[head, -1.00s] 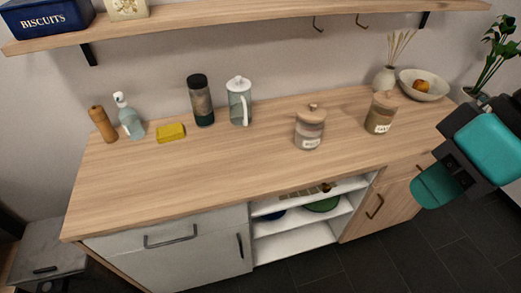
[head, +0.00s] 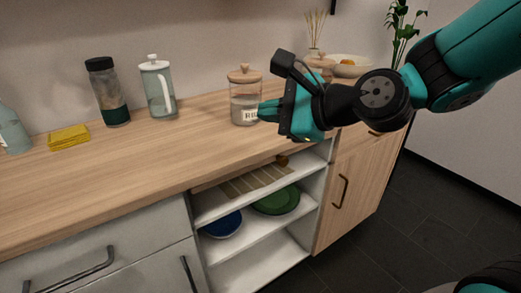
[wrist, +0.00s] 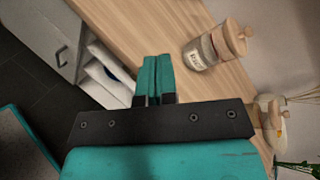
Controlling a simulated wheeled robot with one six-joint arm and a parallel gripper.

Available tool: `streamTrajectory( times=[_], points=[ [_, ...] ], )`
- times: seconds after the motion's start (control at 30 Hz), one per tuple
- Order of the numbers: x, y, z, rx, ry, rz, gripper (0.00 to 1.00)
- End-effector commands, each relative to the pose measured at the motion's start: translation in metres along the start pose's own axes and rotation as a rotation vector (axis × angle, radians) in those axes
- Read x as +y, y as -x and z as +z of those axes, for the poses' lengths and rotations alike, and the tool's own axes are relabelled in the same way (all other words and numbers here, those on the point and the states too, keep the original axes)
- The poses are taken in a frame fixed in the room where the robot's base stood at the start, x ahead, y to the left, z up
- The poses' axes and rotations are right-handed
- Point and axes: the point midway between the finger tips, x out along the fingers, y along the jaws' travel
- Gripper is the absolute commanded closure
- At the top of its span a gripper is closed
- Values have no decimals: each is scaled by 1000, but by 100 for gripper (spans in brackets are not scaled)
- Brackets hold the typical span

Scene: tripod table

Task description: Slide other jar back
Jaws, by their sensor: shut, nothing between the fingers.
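A glass jar with a wooden lid and a white label (head: 244,108) stands upright on the wooden counter (head: 150,150). In the wrist view this jar (wrist: 201,53) is right of the fingertips, with bare counter between. The teal fingers are together in the wrist view (wrist: 154,62).
A glass pitcher (head: 158,90), a dark-lidded container (head: 107,92) and a yellow sponge (head: 69,137) stand left. Open shelves (head: 222,205) lie below the counter's front edge.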

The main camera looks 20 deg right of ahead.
Motion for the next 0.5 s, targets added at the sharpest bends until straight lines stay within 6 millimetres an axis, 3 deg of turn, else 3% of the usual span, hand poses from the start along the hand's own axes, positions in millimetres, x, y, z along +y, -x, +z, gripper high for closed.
streamTrajectory(
  times=[0.03,0.2,0.33,0.5],
  points=[
    [17,-15,-35,0,-132,-71,100],
    [12,-28,-91,-57,-552,-303,100],
    [8,-28,-118,-112,-761,-421,100],
    [2,-26,-132,-154,-881,-490,100]
  ],
)
